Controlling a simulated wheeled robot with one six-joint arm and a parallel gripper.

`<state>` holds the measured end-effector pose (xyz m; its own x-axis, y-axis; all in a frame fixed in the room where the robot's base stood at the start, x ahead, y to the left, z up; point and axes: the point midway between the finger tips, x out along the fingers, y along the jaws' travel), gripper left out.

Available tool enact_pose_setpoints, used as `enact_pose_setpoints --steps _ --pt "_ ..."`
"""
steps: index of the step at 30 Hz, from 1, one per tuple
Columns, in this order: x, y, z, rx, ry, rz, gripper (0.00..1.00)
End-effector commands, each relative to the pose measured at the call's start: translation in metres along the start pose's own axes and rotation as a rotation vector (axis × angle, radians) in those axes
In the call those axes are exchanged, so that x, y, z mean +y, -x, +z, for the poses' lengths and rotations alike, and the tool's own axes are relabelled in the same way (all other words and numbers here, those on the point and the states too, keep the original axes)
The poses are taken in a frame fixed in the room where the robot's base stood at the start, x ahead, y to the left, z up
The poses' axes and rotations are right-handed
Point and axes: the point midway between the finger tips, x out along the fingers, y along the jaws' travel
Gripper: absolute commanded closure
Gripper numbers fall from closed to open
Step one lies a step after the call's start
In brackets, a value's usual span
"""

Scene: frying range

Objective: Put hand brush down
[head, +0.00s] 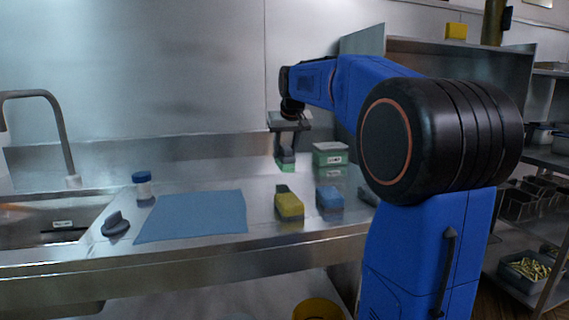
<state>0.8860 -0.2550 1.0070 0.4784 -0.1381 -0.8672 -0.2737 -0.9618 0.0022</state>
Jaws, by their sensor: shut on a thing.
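My gripper (286,148) is above the back of the steel counter (185,187), pointing down. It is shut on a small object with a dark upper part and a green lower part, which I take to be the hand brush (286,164). The brush is small in the head view, and the fingers partly hide its top. I cannot tell whether its underside touches the counter. A blue mat (193,216) lies flat on the counter, to the left of and nearer than the gripper.
A yellow block-like item (289,204) and a blue one (329,198) stand in front of the gripper. A green-and-white box (330,155) is just right of it. A dark knobbed item (116,225), a blue-capped jar (143,186) and a sink tap (52,120) are left.

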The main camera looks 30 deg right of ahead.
Motion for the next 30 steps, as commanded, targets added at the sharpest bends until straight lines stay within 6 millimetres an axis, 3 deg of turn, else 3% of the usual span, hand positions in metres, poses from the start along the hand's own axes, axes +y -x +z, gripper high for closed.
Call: enact_pose_setpoints --steps 10,21,22,24,30 --pt "0.0 -0.033 0.02 -0.002 0.0 0.0 0.92" --pt "0.0 -0.037 0.021 -0.001 0.0 0.0 0.92" --pt "0.0 -0.037 0.021 -0.001 0.0 0.0 0.58" --pt "0.0 -0.037 0.021 -0.001 0.0 0.0 0.44" --pt "0.0 -0.037 0.021 -0.001 0.0 0.0 0.44"
